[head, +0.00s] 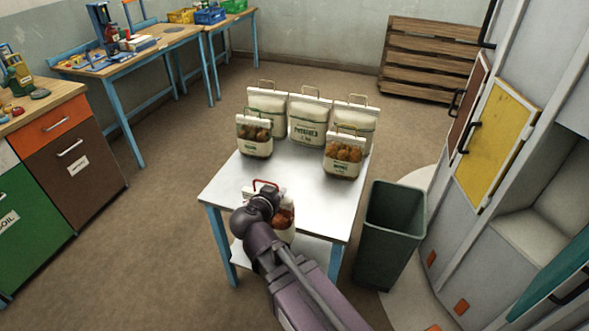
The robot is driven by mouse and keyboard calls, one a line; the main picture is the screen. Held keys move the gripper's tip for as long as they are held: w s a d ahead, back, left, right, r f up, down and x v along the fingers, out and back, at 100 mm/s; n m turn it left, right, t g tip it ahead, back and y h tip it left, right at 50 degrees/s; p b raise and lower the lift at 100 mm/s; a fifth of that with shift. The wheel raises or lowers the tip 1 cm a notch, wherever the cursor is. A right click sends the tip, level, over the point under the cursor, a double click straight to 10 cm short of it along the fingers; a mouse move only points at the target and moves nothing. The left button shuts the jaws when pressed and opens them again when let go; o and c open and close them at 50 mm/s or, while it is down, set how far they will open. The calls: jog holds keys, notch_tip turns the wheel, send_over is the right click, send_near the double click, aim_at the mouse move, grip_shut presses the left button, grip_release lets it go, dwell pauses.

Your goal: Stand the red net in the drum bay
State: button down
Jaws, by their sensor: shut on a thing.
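The red net (286,220) is a pale sack with a red handle and a window showing red-orange contents. It is upright at the near edge of the white table, largely hidden behind my arm. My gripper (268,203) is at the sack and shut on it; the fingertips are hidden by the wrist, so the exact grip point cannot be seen. At the right, a tall grey cabinet on a round pale base has an open, empty bay (540,210), which looks like the drum bay. I cannot tell whether the sack touches the table.
A dark green bin (390,235) stands between table and cabinet. A yellow door (497,140) closes another compartment. Floor is clear at left.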

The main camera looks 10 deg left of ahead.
jog(key=shift+w, duration=0.1)
jog(key=w+d, duration=0.6)
jog(key=w, duration=0.3)
jog(key=shift+w+d+r, duration=0.2)
jog(key=shift+w, duration=0.1)
jog(key=shift+a, duration=0.1)
dwell(0.3)
